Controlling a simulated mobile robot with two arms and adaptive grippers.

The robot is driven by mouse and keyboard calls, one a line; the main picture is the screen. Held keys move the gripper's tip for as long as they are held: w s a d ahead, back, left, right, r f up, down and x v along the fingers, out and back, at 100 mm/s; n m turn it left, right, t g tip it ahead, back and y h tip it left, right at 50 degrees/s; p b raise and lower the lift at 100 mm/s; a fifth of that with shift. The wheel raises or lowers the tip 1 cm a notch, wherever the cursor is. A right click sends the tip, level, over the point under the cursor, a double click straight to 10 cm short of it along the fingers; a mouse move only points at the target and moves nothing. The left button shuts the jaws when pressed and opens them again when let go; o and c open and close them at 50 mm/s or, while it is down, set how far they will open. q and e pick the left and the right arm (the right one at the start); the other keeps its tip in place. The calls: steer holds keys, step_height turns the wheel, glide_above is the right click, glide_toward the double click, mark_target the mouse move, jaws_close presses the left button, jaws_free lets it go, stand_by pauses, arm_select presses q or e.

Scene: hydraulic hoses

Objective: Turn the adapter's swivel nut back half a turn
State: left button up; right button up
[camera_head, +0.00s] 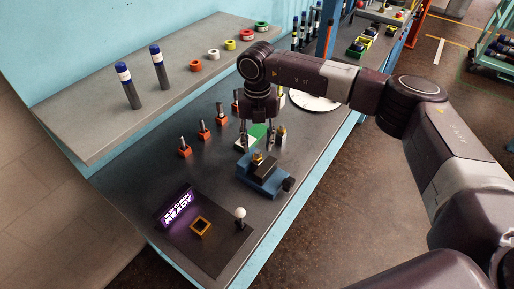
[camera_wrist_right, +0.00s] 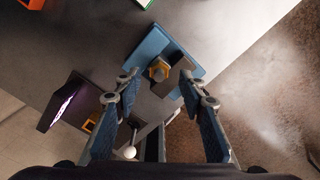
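A brass-coloured adapter with a hex nut (camera_head: 257,158) sits in a blue vise (camera_head: 262,184) on the grey bench. The nut (camera_wrist_right: 159,71) also shows in the right wrist view, against the vise and its dark jaw. My right gripper (camera_head: 258,148) is over the vise, pointing down, just above the adapter. In the right wrist view its two fingers (camera_wrist_right: 160,82) are spread wide, with the nut showing in the gap beyond their tips. Nothing is held between them. I cannot tell how the nut is turned. My left gripper is in neither view.
A purple READY sign (camera_head: 176,206), an orange square frame (camera_head: 201,227) and a white ball on a stand (camera_head: 240,212) are at the near end. Several orange blocks with fittings (camera_head: 204,132) stand behind the vise.

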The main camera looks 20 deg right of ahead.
mark_target(257, 151)
step_height(257, 151, down, 3)
steer(key=shift+f+p, duration=0.1)
steer(key=shift+p, duration=0.4)
steer(key=shift+f, duration=0.3)
jaws_close()
